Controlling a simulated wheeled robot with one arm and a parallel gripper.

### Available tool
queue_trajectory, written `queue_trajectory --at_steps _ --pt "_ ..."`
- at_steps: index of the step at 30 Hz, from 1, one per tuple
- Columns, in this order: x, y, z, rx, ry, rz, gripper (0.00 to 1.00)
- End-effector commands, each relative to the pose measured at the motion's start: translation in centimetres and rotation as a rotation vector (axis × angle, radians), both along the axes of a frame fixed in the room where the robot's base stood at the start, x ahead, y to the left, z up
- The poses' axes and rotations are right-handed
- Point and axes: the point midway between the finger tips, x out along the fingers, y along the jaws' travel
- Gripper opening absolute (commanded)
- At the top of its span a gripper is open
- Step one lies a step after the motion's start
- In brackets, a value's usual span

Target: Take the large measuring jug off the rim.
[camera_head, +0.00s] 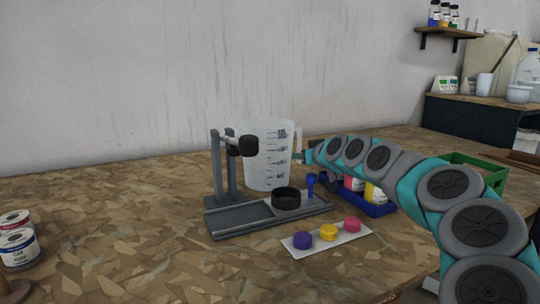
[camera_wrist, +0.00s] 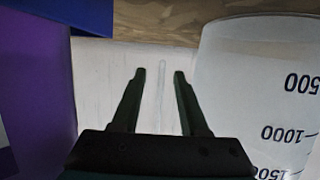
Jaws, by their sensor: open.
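The large measuring jug (camera_head: 267,155) is translucent white with dark graduation marks. In the head view it stands upright behind a grey stand, and its handle (camera_head: 298,138) is on the right. The black cup and tray partly hide its base, so I cannot tell what it rests on. No rim under it is clear. My gripper (camera_head: 306,156) is close to the jug's right side, near the handle. In the wrist view my gripper (camera_wrist: 158,76) is open, with the jug (camera_wrist: 240,90) upside down on the right. A thin pale strip shows between the fingers; I cannot tell whether it is the handle.
The grey stand (camera_head: 217,172) has a tray with a black cup (camera_head: 286,198). In front, a white strip holds purple, yellow and pink caps (camera_head: 328,232). A purple surface (camera_wrist: 35,80) is close left in the wrist view.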

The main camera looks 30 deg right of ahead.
Motion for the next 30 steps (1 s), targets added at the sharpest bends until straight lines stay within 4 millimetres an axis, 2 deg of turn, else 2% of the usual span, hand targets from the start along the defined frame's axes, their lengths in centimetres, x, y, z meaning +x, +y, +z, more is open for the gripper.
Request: queue_trajectory --at_steps 1,6,15,27,30 --pt "0.9 0.0 -0.2 0.001 0.003 0.001 0.44" --pt "2.6 -0.1 -0.7 0.002 0.001 0.0 0.44" --pt "2.9 -0.1 -0.9 0.0 0.001 0.001 0.44" --pt "2.9 -0.1 -0.9 0.001 0.001 0.0 0.0" --pt "2.9 -0.1 -0.9 0.001 0.001 0.0 0.0"
